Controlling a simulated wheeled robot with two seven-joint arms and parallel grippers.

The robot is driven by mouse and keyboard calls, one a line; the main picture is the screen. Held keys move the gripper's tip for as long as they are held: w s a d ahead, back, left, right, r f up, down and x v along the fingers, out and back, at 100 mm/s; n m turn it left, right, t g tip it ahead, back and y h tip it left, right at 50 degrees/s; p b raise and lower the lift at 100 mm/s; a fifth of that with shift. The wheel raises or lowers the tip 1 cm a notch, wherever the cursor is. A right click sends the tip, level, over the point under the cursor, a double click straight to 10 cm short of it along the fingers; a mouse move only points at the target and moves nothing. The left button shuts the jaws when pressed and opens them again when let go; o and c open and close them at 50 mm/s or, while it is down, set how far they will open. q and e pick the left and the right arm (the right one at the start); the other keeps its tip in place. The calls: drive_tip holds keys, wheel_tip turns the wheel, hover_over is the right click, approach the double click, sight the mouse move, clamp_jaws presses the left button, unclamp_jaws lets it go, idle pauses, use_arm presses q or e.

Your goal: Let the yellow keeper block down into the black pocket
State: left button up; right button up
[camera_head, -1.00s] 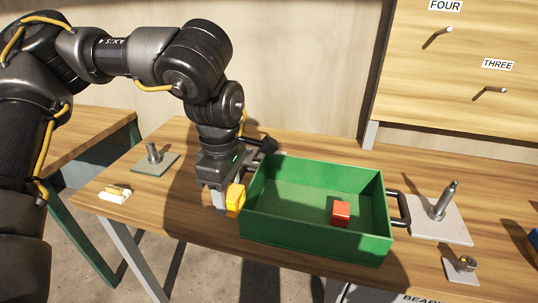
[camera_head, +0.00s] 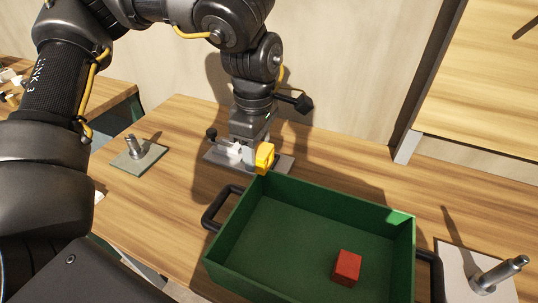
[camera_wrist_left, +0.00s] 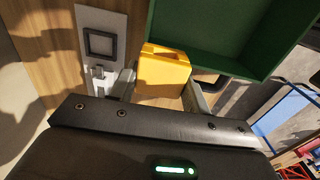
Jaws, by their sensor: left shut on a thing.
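The yellow keeper block (camera_head: 265,157) is held in my left gripper (camera_head: 254,155), beyond the green crate's far left corner in the head view. In the left wrist view the yellow block (camera_wrist_left: 163,75) sits between the two fingers of the left gripper (camera_wrist_left: 160,90). The black pocket (camera_wrist_left: 100,43) is a square dark frame on a light plate, left of the block in the wrist view and apart from it. In the head view the plate (camera_head: 222,158) lies under and behind the gripper; the pocket is not clearly visible there. My right gripper is not in view.
The green crate (camera_head: 305,208) with black handles holds a red block (camera_head: 346,267) and stands close to the gripper. A metal post on a plate (camera_head: 133,147) is at the left, another (camera_head: 497,274) at the right. Bare table lies between the left post and the crate.

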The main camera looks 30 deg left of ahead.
sight(260, 143)
use_arm(q)
drive_tip(key=shift+w+a+f, duration=0.15)
drive_tip(key=shift+w, duration=0.2)
drive_tip(key=shift+w+a+f, duration=0.1)
drive_tip(key=shift+w, duration=0.25)
drive_tip(key=shift+w+a+f+p, duration=0.2)
drive_tip(key=shift+w+f+p, duration=0.1)
drive_tip(key=shift+w, duration=0.35)
drive_tip(key=shift+w+a+f+p, duration=0.2)
drive_tip(key=shift+w+f, duration=0.1)
drive_tip(key=shift+w, duration=0.3)
drive_tip(key=w+a+f, duration=0.1)
drive_tip(key=w+f, duration=0.1)
drive_tip(key=w+a+f, duration=0.1)
drive_tip(key=w+f, duration=0.2)
drive_tip(key=w+a+f, duration=0.2)
drive_tip(key=w, duration=0.1)
drive_tip(key=shift+w+f+p, duration=0.1)
drive_tip(key=shift+f+p, duration=0.05)
drive_tip(key=shift+p, duration=0.25)
drive_tip(key=shift+w+f, duration=0.2)
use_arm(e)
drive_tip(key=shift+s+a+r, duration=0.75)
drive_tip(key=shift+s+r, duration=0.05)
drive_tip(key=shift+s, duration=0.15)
